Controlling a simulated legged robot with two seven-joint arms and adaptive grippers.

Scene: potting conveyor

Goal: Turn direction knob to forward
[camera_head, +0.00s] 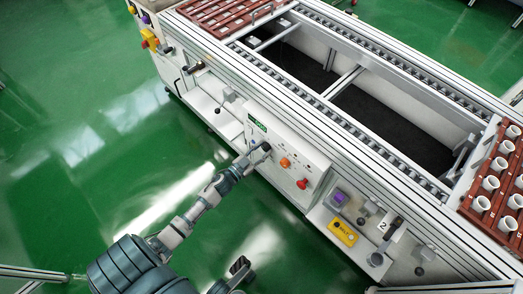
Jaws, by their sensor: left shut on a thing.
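The white control panel (290,148) is on the front side of the conveyor, with a small green display (259,126) at its upper left. My left gripper (263,149) reaches the panel's left part from the lower left. It is shut on a small dark knob (267,146), which it mostly hides. I cannot read the knob's pointer or any label around it. To the right of the gripper are an orange-red knob (285,163) and a red button (302,183).
The conveyor frame runs from upper left to lower right. Red trays (222,12) lie at its far end, and a tray with white pots (484,203) is at right. A shelf below holds a yellow box (342,232). The green floor (80,140) at left is clear.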

